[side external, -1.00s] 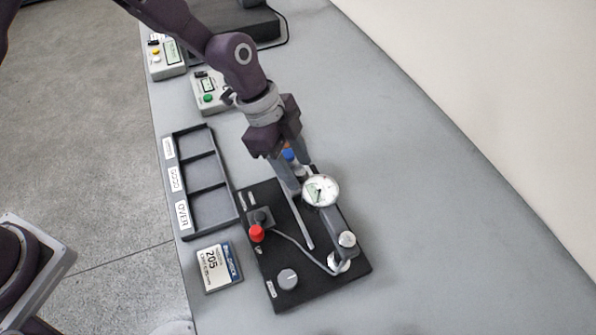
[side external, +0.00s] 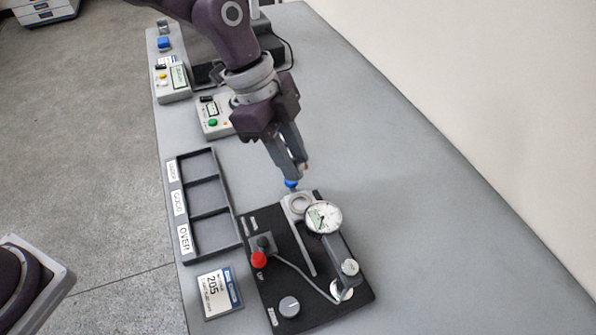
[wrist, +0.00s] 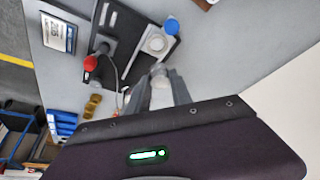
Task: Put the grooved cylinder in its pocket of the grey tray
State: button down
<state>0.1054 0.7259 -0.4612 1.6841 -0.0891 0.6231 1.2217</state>
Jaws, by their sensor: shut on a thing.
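My gripper (side external: 302,176) is just above the far end of the black gauge board, pointing down. In the wrist view its fingers are closed on a small pale grey piece (wrist: 160,72), apparently the grooved cylinder. Its grooves are too small to make out, and the fingers mostly hide it in the side view. The dark grey tray (side external: 208,213) lies left of the board. It has three pockets, labelled UNDER, GOOD and OVER from far to near, and all look empty. The tray is not visible in the wrist view.
The board (side external: 283,237) carries a round seat (side external: 299,203), a dial gauge (side external: 323,217) and a red knob (side external: 258,259). A 205 card (side external: 218,292) lies near the tray. The table's right side is clear.

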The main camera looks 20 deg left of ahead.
jog(key=s+a+f+m+g, duration=0.1)
jog(key=s+a+f+m, duration=0.15)
jog(key=s+a, duration=0.35)
jog(key=s+a+f+m+g, duration=0.1)
jog(key=s+a+f+m, duration=0.2)
jog(key=a, duration=0.5)
jog(key=shift+s+d+f, duration=0.1)
jog(key=shift+s+f, duration=0.1)
jog(key=shift+f, duration=0.95)
jog(key=shift+s+d+f, duration=0.1)
jog(key=shift+s+f, duration=0.05)
jog(key=shift+f, duration=0.95)
jog(key=shift+f+y, duration=0.3)
jog(key=shift+f, duration=0.7)
jog(key=c, duration=0.7)
grip_release()
jog(key=shift+o, duration=0.2)
notch_tip(320, 180, up, 7)
